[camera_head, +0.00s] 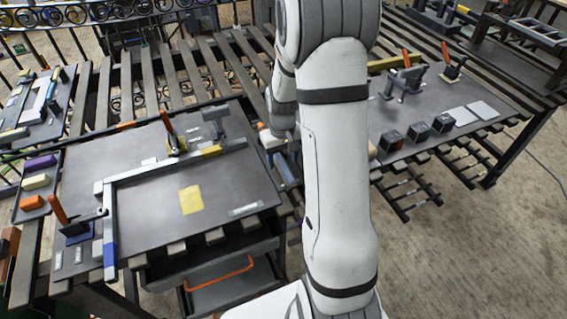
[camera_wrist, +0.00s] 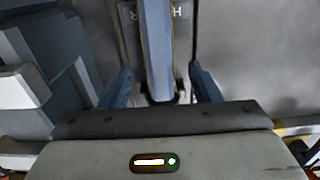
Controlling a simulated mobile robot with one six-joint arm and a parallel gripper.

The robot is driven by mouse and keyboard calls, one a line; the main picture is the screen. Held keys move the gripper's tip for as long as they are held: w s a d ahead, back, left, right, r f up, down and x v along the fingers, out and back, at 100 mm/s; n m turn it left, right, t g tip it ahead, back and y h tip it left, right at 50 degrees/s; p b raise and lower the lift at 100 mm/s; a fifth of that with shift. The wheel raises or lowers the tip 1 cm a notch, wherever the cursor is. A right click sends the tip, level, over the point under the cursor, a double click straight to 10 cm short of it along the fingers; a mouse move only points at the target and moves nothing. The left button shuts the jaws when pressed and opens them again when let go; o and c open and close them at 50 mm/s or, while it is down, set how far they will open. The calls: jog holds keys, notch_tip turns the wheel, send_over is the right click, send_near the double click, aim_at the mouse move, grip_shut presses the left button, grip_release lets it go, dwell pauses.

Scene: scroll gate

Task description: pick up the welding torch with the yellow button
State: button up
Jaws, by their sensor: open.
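I cannot make out a welding torch with a yellow button for certain in either view. In the wrist view my gripper (camera_wrist: 162,85) is open, with its two dark blue fingers apart. A long blue-grey bar (camera_wrist: 156,45) runs between the fingers, with a gap on each side. I cannot tell whether this bar is part of a torch, and no yellow button shows on it. In the head view my gripper is mostly hidden behind my arm, near the right edge of the left table.
The left welding table (camera_head: 140,205) carries a grey angle frame (camera_head: 109,240), orange-handled clamps and a yellow sheet (camera_head: 191,200). The right table (camera_head: 440,105) holds several dark blocks (camera_head: 391,140) and more clamps. An open drawer (camera_head: 235,285) sits below the left table.

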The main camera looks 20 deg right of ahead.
jog(key=shift+f, duration=0.65)
jog(key=shift+c, duration=0.5)
jog(key=c, duration=1.1)
